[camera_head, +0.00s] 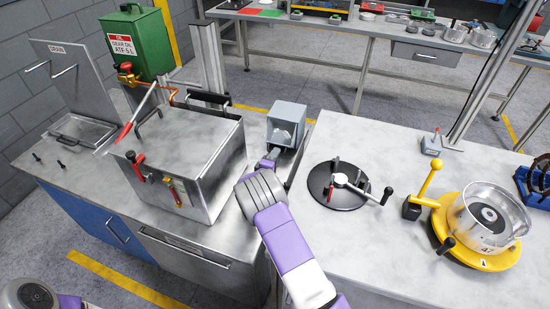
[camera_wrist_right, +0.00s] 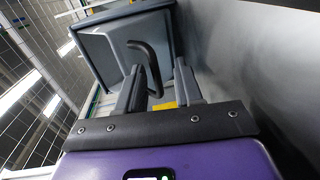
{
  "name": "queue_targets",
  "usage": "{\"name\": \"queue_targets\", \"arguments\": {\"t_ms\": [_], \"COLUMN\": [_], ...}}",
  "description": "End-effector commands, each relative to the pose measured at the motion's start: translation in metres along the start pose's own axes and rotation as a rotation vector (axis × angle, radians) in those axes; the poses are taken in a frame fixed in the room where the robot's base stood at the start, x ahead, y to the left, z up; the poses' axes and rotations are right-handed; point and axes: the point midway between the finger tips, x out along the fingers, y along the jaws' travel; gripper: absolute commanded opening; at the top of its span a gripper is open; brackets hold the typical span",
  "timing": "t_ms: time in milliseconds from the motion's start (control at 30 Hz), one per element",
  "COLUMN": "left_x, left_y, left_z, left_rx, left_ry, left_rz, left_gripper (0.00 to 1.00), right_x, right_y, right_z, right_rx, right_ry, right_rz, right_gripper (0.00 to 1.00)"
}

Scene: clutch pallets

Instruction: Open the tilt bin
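The tilt bin appears to be the small grey box (camera_head: 285,125) between the two counters in the head view. In the right wrist view, the grey bin front (camera_wrist_right: 105,55) fills the upper middle and bears a dark curved handle (camera_wrist_right: 148,60). My right gripper (camera_head: 271,158) reaches toward the box's lower front. In the wrist view its two fingers (camera_wrist_right: 157,86) are apart, with the handle's lower end between them and visible gaps. I cannot tell whether either finger touches the handle. Only part of my left arm shows at the bottom left; its gripper is out of view.
A steel lidded tank (camera_head: 185,160) with red handles stands close left of my right arm. A black round fixture (camera_head: 325,195) and a yellow turntable (camera_head: 480,252) are on the right counter. A green gear oil can (camera_head: 140,42) stands behind the tank.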

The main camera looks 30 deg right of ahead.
Motion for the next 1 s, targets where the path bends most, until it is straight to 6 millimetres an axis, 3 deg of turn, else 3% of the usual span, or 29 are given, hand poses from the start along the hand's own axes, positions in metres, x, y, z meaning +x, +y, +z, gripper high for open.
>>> {"name": "queue_targets", "arguments": {"t_ms": [167,533,1000], "left_x": [-0.004,-0.018,-0.019], "left_y": [0.002,0.007,0.007], "left_z": [0.0,0.001,0.001], "left_rx": [0.0,0.0,0.0], "left_ry": [0.0,0.0,0.0], "left_rz": [0.0,0.0,0.0], "left_gripper": [0.43,0.43,0.43], "right_x": [-0.012,-0.068,-0.076], "right_y": [0.001,0.001,0.0], "right_z": [-0.001,0.0,0.0], "right_rx": [-0.001,-0.001,0.0], "right_ry": [0.002,0.001,0.0], "right_rz": [-0.001,-0.002,0.0], "right_gripper": [0.35,0.35,0.35]}}
